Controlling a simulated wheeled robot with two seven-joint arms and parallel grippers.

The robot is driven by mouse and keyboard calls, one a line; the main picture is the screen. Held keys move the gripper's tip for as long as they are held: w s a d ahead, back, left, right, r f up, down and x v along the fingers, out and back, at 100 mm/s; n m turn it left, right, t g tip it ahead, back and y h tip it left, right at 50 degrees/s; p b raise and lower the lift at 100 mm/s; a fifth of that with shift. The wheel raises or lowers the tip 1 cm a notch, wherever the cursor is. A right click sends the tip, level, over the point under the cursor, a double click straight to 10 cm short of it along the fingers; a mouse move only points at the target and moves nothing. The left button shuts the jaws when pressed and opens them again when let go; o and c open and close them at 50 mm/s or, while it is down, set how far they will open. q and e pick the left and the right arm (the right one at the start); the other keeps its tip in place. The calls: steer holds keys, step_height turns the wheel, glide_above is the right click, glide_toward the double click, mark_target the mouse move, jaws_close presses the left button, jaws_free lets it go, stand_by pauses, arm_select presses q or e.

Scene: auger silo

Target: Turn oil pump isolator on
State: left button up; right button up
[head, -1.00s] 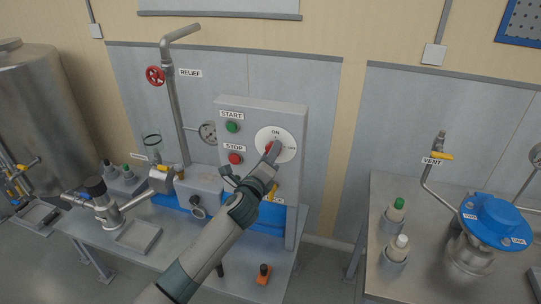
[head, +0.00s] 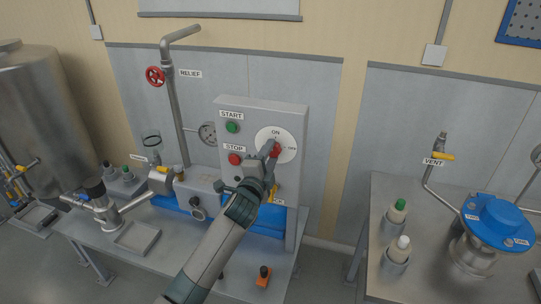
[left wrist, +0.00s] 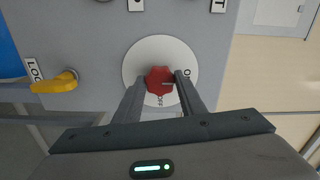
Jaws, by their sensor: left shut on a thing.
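The oil pump isolator is a red knob (head: 276,152) on a round white dial (head: 289,146) at the right of the grey control box (head: 262,107). ON is printed at the dial's top and OFF at its right. My left gripper (head: 270,149) is shut on the knob. In the left wrist view the red knob (left wrist: 159,79) sits between the two fingers (left wrist: 160,88), and a pale mark on it points roughly to the right, toward a partly hidden letter O. The fingers cover part of the dial. My right gripper is not in view.
Green START (head: 232,127) and red STOP (head: 235,159) buttons are left of the dial. A yellow lever (left wrist: 57,82) beside a partly hidden label is near the knob. An orange-based item (head: 263,276) stands on the bench front. The right bench holds bottles and a blue-lidded vessel (head: 498,222).

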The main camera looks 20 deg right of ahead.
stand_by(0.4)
arm_select(q)
steer(key=o, duration=1)
steer(key=shift+o, duration=0.2)
steer(key=shift+a, duration=0.1)
steer(key=b+v, duration=0.4)
steer(key=v, duration=1.3)
steer(key=shift+s+a, duration=0.1)
steer(key=shift+s, duration=0.05)
